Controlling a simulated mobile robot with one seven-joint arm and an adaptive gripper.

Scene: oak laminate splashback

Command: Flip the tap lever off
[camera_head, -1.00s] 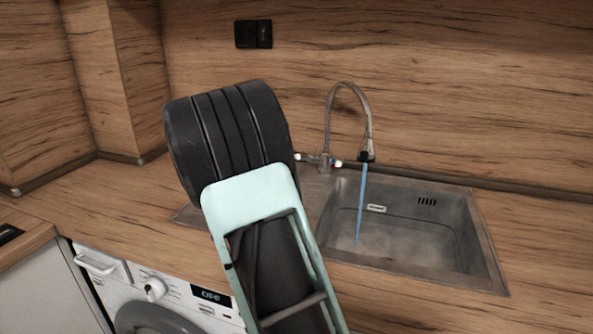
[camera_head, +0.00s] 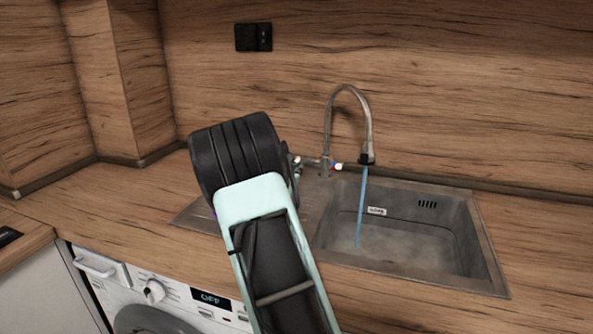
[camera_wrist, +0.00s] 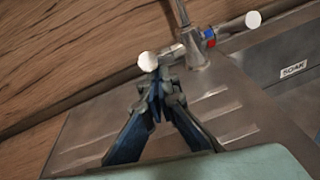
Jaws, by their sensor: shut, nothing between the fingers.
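The tap (camera_head: 328,125) stands behind the sink with its tall curved spout, and a blue stream of water (camera_head: 361,205) runs from it into the basin. In the wrist view the tap body (camera_wrist: 193,48) has a white-ended handle (camera_wrist: 148,60) on the left and another white-ended handle (camera_wrist: 252,20) on the right, beside a red and blue mark. My gripper (camera_wrist: 158,88) is shut and empty, its tips just below the left handle in the picture; I cannot tell whether they touch it. In the head view my arm hides the gripper.
The steel sink (camera_head: 487,245) has a basin on the right and a ribbed drainer (camera_wrist: 90,128) under my gripper. The wooden splashback (camera_head: 450,80) rises close behind the tap. A washing machine (camera_head: 150,290) is below the counter.

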